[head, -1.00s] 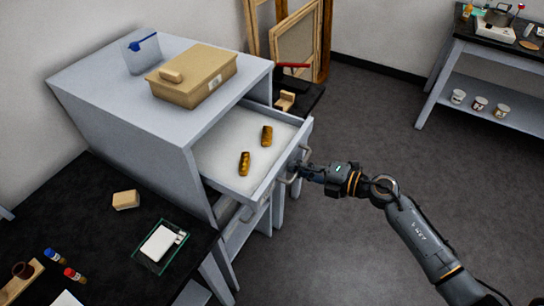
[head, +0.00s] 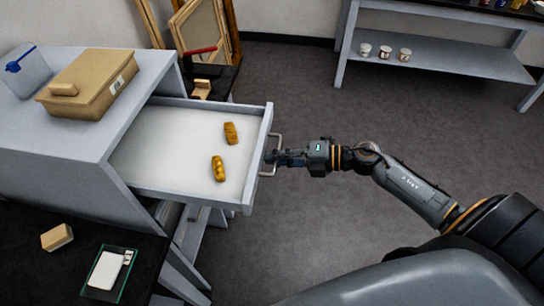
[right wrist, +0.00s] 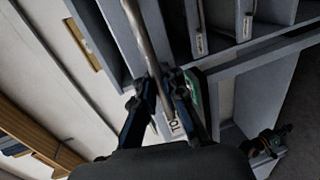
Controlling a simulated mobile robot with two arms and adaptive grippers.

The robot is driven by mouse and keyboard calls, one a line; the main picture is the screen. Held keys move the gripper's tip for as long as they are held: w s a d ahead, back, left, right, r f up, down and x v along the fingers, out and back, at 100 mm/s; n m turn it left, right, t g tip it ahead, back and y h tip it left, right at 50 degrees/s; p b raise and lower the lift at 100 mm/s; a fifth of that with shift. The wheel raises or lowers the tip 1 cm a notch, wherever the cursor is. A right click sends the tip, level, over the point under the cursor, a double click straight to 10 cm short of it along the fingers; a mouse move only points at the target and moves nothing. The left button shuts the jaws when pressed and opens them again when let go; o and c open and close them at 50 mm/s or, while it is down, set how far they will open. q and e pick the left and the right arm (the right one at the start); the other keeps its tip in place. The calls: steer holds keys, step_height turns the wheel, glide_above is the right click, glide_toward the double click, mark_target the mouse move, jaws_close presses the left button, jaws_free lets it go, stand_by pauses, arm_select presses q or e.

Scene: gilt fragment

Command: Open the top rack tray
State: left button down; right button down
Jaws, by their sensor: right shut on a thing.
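The top rack tray (head: 180,150) is pulled well out of the grey rack cabinet (head: 60,195). Two gilt brown pieces lie on its white floor, one nearer the back (head: 230,133) and one nearer the front (head: 218,169). A bar handle (head: 275,155) stands on the tray's front. My right gripper (head: 276,157) is shut on this handle. In the right wrist view the handle bar (right wrist: 143,40) runs between the fingers (right wrist: 166,95).
A tan box (head: 92,85) and a clear bin (head: 25,75) stand on top of the cabinet. A black bench (head: 40,270) holds a tan block (head: 56,237) and a scale (head: 106,270). The floor at right is open, up to a shelf table (head: 440,62) at the back.

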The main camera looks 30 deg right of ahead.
steer(key=shift+r, duration=0.15)
steer(key=c, duration=1.7)
jaws_free()
steer(key=v, duration=1.2)
